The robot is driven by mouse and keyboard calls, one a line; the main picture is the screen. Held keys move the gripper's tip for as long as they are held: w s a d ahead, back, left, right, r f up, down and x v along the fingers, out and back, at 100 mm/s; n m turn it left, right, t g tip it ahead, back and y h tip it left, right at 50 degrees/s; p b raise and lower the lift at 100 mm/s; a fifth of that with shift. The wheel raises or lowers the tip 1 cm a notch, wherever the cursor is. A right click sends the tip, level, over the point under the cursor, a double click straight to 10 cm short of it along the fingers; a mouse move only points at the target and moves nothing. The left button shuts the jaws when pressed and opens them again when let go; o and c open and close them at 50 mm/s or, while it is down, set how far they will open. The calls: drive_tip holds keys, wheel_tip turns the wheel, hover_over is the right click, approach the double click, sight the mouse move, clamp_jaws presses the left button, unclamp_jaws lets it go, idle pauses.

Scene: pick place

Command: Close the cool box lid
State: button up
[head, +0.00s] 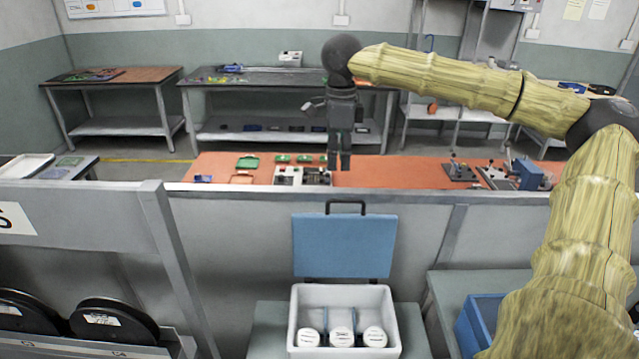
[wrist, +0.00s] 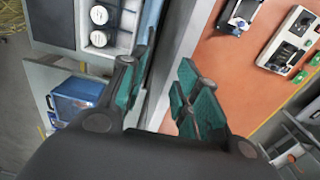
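The cool box (head: 344,296) is a white open-topped box on a grey-green bench, low in the middle of the head view. Its blue lid (head: 344,246) stands upright along the back edge, open, with a dark handle (head: 346,205) on top. Several white round tubs (head: 341,336) sit inside. The box (wrist: 124,40) also shows at the upper left of the wrist view. My gripper (head: 339,163) hangs pointing down, beyond and above the lid, apart from it. In the wrist view its teal-padded fingers (wrist: 160,88) are spread with nothing between them.
A grey partition rail (head: 250,190) runs behind the lid. Beyond it lies an orange worktop (head: 410,170) with small devices and green parts. A blue crate (head: 472,325) stands right of the box. Dark reels (head: 112,320) sit in a rack at left.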

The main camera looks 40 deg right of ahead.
drive_tip(key=p, duration=0.2)
approach(349, 203)
drive_tip(key=s+f, duration=0.2)
drive_tip(key=w+f, duration=0.1)
drive_tip(key=f, duration=0.1)
drive_tip(key=w+f, duration=0.3)
drive_tip(key=f, duration=0.1)
drive_tip(key=shift+w+a+p, duration=0.2)
drive_tip(key=shift+w+p, duration=0.1)
drive_tip(key=shift+p, duration=0.05)
drive_tip(key=shift+s, duration=0.35)
drive_tip(key=shift+s+d+r, duration=0.1)
drive_tip(key=shift+s+r, duration=0.15)
drive_tip(key=shift+s, duration=0.3)
drive_tip(key=shift+s+d+r, duration=0.1)
drive_tip(key=shift+s+r, duration=0.1)
drive_tip(key=shift+s, duration=0.35)
drive_tip(key=shift+w+a+f, duration=0.15)
drive_tip(key=shift+w+f, duration=0.1)
drive_tip(key=shift+w, duration=0.25)
drive_tip(key=shift+w+a+f, duration=0.15)
drive_tip(key=shift+w+f, duration=0.1)
drive_tip(key=shift+w, duration=0.25)
drive_tip(key=c, duration=0.7)
drive_tip(key=shift+s+r, duration=0.3)
drive_tip(key=shift+s, duration=0.05)
clamp_jaws()
drive_tip(key=shift+w+d, duration=0.1)
